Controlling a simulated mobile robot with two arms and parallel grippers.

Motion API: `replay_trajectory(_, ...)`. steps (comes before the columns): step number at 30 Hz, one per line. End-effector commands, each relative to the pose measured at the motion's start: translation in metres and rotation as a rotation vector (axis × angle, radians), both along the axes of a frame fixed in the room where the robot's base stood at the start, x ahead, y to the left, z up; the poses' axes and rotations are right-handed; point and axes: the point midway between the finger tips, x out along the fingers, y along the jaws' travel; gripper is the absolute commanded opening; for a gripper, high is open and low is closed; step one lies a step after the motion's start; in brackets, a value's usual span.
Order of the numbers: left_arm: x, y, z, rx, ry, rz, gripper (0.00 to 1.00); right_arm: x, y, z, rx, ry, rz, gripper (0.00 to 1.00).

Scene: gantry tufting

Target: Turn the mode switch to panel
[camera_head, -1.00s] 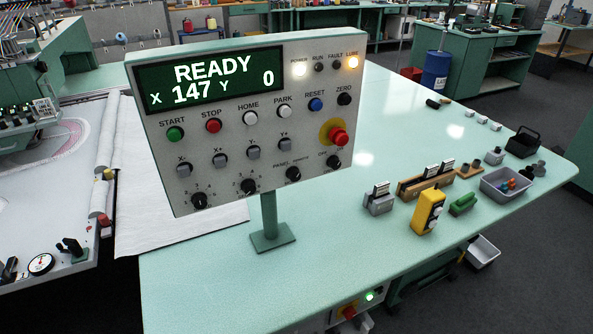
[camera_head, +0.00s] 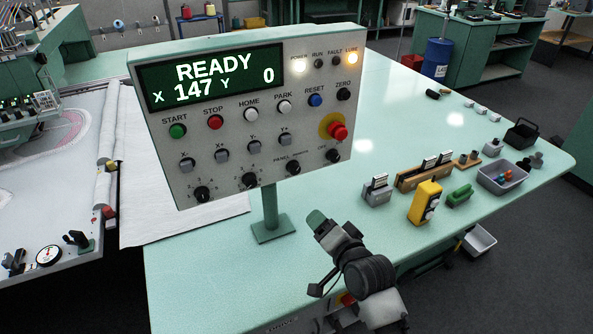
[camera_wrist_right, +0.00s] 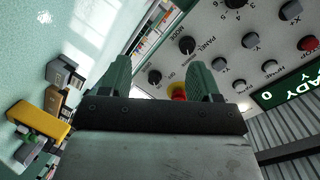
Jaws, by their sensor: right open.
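The mode switch (camera_head: 293,168) is a black rotary knob low on the right half of the grey control panel (camera_head: 235,185), under a PANEL label. It also shows in the right wrist view (camera_wrist_right: 187,45), beyond the fingers; which way its pointer sits is too small to tell. My right gripper (camera_head: 318,221) is in front of and below the panel, over the table, apart from the switch. In the wrist view its two green fingers (camera_wrist_right: 158,62) are spread with nothing between them. My left gripper is not in view.
Another black knob (camera_head: 333,156) and a red emergency button (camera_head: 338,131) sit right of the switch. The panel stands on a green post (camera_head: 271,205). A yellow device (camera_head: 425,201) and a grey bin (camera_head: 503,181) stand on the table at right. The table's far middle is clear.

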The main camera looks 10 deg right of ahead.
Motion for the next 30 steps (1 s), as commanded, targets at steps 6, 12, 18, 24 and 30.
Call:
replay_trajectory(6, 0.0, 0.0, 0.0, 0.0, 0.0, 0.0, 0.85, 0.045, 0.01, 0.039, 0.255, -0.131, -0.039, 0.62)
replay_trajectory(12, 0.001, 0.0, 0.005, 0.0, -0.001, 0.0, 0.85, 0.065, 0.016, 0.044, 0.274, -0.141, -0.041, 0.62)
replay_trajectory(18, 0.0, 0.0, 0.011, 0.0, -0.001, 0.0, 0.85, 0.101, 0.029, 0.045, 0.271, -0.14, -0.04, 0.62)
replay_trajectory(24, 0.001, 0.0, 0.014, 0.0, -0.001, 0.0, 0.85, 0.13, 0.039, 0.043, 0.27, -0.139, -0.04, 0.62)
replay_trajectory(30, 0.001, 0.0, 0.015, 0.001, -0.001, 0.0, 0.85, 0.145, 0.043, 0.042, 0.269, -0.139, -0.041, 0.62)
